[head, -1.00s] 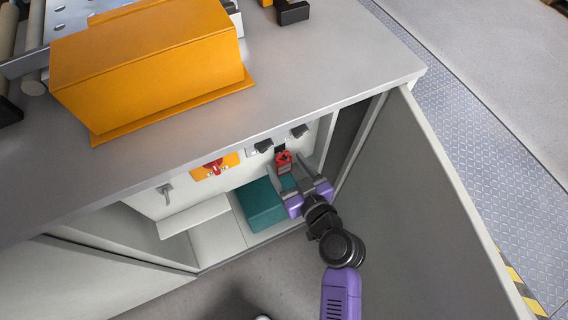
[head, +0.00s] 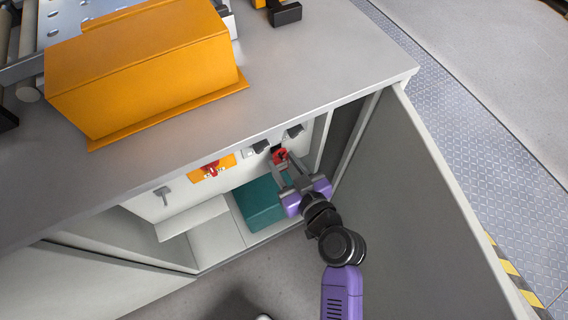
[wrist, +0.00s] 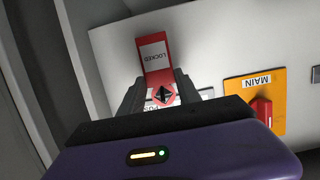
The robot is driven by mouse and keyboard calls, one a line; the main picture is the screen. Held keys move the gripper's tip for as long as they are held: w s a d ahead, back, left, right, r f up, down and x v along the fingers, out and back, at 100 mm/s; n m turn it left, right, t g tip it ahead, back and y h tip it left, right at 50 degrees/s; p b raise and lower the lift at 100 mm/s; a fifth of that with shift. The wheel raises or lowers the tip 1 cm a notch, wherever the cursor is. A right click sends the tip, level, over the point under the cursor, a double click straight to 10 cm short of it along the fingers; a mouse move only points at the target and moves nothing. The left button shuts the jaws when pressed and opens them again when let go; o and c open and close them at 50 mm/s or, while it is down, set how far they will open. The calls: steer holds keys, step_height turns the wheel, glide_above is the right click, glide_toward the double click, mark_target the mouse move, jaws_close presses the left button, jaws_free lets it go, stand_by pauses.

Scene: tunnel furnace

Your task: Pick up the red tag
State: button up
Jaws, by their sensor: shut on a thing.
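The red tag (wrist: 153,52) shows in the wrist view with a white label reading "LOCKED". Its lower end lies between the fingers of my gripper (wrist: 160,90), which is shut on it. In the head view the red tag (head: 279,156) is a small red patch at the tips of my gripper (head: 283,163), inside the open cabinet near its back panel. Whether the tag touches the panel is hard to tell.
An orange plate (head: 212,168) with a red switch sits on the panel left of my gripper. Dark knobs (head: 294,131) are above. A teal box (head: 262,203) lies below. The open cabinet door (head: 425,210) stands close on the right. An orange housing (head: 145,75) rests on top.

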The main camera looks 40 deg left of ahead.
steer(key=s+d, duration=0.3)
steer(key=d, duration=0.5)
steer(key=s+d, duration=0.3)
steer(key=d, duration=0.5)
steer(key=shift+s+d+f+b, duration=0.15)
steer(key=shift+s+d+b, duration=0.1)
steer(key=shift+s+b, duration=0.15)
